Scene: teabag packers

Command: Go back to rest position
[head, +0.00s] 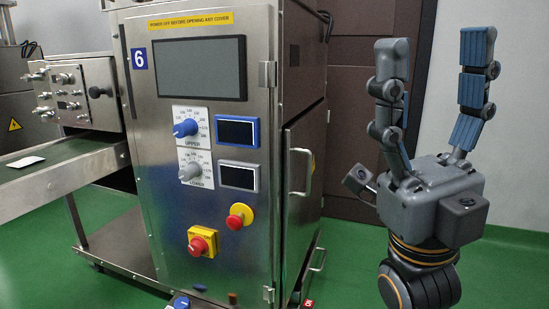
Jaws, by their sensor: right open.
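My right gripper (434,62) is at the right side of the head view, raised and pointing up. Its two fingers stand well apart, with blue pads on the right finger and nothing between them. It is to the right of the steel machine and touches nothing that I can see. My left gripper is not in view.
A steel machine cabinet (208,95) marked 6 stands at the centre, with a blue dial (186,128), a grey dial (190,171) and red buttons. A conveyor (60,170) at left carries a small white packet (33,162). Green floor (355,262) shows between cabinet and arm.

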